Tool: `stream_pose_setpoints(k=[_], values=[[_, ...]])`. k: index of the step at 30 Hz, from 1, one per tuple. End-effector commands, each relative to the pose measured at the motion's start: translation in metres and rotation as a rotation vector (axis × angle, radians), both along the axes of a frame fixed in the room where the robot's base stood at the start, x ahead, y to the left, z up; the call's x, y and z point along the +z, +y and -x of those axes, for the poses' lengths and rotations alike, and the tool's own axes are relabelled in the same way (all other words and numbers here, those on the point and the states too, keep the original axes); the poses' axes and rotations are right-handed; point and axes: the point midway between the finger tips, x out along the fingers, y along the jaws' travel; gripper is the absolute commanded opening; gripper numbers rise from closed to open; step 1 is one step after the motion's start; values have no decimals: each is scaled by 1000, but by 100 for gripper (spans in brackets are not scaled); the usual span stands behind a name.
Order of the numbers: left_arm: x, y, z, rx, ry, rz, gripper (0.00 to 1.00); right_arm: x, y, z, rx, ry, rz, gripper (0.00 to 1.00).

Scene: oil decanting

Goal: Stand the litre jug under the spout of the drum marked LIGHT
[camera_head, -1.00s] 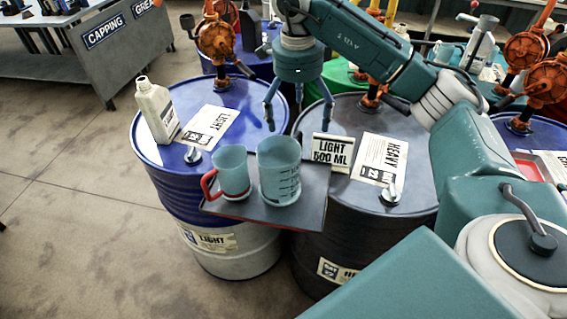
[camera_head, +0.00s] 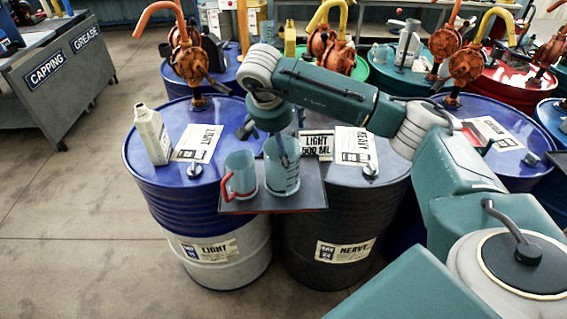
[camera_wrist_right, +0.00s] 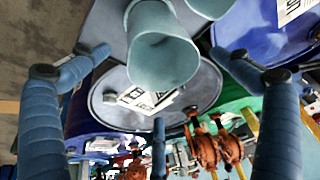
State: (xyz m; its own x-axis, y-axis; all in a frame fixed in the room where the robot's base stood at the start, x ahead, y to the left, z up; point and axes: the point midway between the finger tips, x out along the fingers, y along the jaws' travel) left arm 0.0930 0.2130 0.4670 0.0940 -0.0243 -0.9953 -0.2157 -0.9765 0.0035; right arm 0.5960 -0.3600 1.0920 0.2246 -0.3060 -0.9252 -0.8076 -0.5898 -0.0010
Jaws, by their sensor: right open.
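A larger clear jug (camera_head: 283,172) with dark graduations stands upright on a small dark tray (camera_head: 310,193). A smaller clear jug (camera_head: 239,172) with a red handle stands left of it; I cannot read which is the litre one. My right gripper (camera_head: 272,140) is open above the larger jug, one finger overlapping it. In the right wrist view a jug (camera_wrist_right: 160,60) lies between the spread fingers with its rim showing; contact is not clear. My left gripper is out of view.
A white bottle (camera_head: 151,136) and a LIGHT sheet (camera_head: 197,144) are on the blue drum. A LIGHT 500 ML sign (camera_head: 316,145) stands behind the tray. The dark HEAVY drum (camera_head: 330,225) is at the right. More drums with pumps crowd the back; open floor lies left.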

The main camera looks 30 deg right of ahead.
Motion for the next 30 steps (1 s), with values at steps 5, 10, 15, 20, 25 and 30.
stream_pose_setpoints(k=[5, 10, 15, 20, 25, 30], values=[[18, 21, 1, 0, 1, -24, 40, -13, -6, -5, -3, 5, 0, 100], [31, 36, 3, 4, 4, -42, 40, -38, -14, -13, -3, 4, -1, 100], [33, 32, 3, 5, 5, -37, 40, -48, -17, -16, -1, 0, 0, 100], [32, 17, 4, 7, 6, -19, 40, -49, -17, -17, -1, 0, 0, 100], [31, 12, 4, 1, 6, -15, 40, -49, -17, -16, -1, 0, 0, 70], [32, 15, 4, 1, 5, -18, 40, -48, -17, -17, -1, -2, 0, 36]])
